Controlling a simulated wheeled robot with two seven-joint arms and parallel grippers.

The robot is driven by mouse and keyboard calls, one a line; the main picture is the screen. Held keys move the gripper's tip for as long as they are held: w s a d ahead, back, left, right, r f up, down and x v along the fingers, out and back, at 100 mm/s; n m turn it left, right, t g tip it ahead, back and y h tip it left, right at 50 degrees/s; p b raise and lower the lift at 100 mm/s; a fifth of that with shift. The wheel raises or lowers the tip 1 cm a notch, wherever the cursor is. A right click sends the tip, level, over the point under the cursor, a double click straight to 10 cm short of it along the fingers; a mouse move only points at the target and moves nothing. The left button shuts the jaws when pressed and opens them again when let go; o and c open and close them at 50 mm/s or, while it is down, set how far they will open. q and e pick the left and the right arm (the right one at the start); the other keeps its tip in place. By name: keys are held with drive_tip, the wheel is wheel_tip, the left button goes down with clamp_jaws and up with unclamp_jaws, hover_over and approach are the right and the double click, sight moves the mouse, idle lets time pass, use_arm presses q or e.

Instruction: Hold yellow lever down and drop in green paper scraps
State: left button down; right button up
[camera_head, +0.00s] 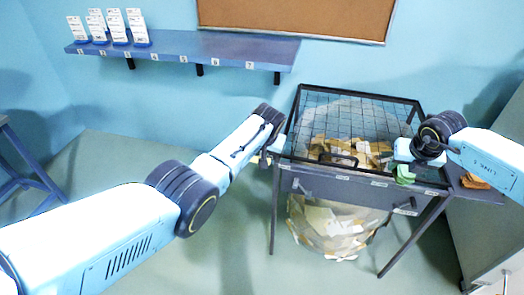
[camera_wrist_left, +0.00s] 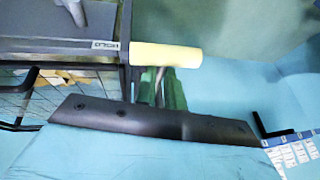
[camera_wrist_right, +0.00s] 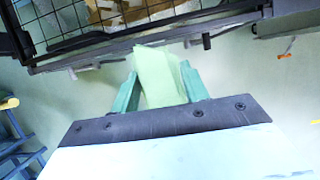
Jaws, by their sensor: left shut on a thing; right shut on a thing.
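The yellow lever (camera_wrist_left: 165,56) sticks out from the left side of a dark bin frame, beside a label that appears to read HOLD. My left gripper (camera_head: 268,158) is shut on the lever; its fingers (camera_wrist_left: 160,85) reach the lever in the left wrist view. A green paper scrap (camera_wrist_right: 160,78) is pinched between the fingers of my right gripper (camera_wrist_right: 162,85). In the head view the scrap (camera_head: 404,174) hangs at the bin's front edge, toward the right. The bin's top carries a black wire mesh (camera_head: 350,118), with brown scraps (camera_head: 350,150) visible beneath it.
A bulging bag of pale paper (camera_head: 335,225) hangs under the bin between its legs. An orange item (camera_head: 475,182) lies on a side ledge at right. A wall shelf (camera_head: 190,48) holds several white cards. The floor left of the bin is clear.

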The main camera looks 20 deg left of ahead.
use_arm(q)
drive_tip(key=shift+w+r, duration=0.15)
drive_tip(key=shift+r, duration=0.3)
use_arm(e)
drive_tip(key=shift+w, duration=0.1)
use_arm(q)
drive_tip(key=shift+w+r, duration=0.1)
drive_tip(key=shift+r, duration=0.6)
drive_tip(key=shift+s+r, duration=0.25)
drive_tip(key=shift+r, duration=0.15)
use_arm(e)
drive_tip(key=shift+r, duration=0.1)
use_arm(q)
drive_tip(key=shift+r, duration=0.2)
drive_tip(key=shift+r, duration=0.1)
drive_tip(key=shift+r, duration=0.4)
drive_tip(key=c, duration=2.1)
unclamp_jaws()
